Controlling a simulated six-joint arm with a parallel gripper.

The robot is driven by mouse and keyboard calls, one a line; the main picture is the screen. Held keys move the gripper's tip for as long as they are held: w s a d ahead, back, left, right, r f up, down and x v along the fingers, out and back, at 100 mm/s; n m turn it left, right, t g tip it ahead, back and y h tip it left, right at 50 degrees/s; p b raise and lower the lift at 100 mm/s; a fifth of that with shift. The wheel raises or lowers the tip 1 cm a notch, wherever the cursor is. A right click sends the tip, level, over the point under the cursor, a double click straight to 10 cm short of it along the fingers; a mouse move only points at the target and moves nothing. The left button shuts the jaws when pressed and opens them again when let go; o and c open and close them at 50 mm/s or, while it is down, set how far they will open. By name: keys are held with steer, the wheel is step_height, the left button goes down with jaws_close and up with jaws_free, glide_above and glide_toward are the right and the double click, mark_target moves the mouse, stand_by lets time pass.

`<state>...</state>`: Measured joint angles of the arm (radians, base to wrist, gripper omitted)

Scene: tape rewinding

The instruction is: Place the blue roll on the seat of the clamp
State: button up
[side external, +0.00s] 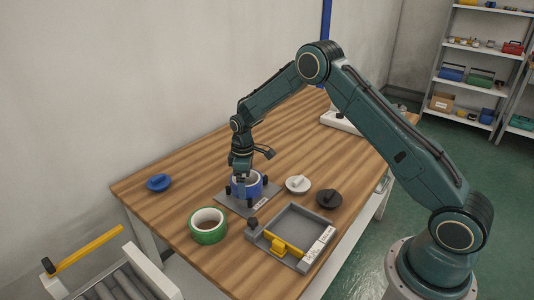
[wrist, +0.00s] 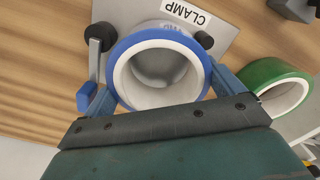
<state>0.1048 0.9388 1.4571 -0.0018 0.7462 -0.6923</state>
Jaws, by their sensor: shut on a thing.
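The blue roll (side external: 252,187) is a ring of blue tape with a white core, over the grey clamp plate in the side view. In the wrist view the blue roll (wrist: 192,46) sits between the two blue fingers of my gripper (wrist: 160,92), one on each side. My gripper (side external: 241,184) is shut on it, pointing down. The clamp (side external: 226,196) is a grey plate with dark knobs; its CLAMP label (wrist: 186,13) and a lever (wrist: 95,62) show in the wrist view. Whether the roll touches the seat is hidden.
A green roll (side external: 208,227) lies close in front of the clamp. A grey tray (side external: 268,226) with a yellow part stands to the right. White (side external: 298,184), black (side external: 328,198) and blue (side external: 159,182) knobbed discs lie on the wooden table (side external: 180,208).

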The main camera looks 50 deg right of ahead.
steer(key=shift+f, duration=0.7)
steer(key=shift+f, duration=0.15)
steer(key=o, duration=0.7)
steer(key=shift+o, duration=0.2)
step_height(320, 180, up, 12)
stand_by(0.4)
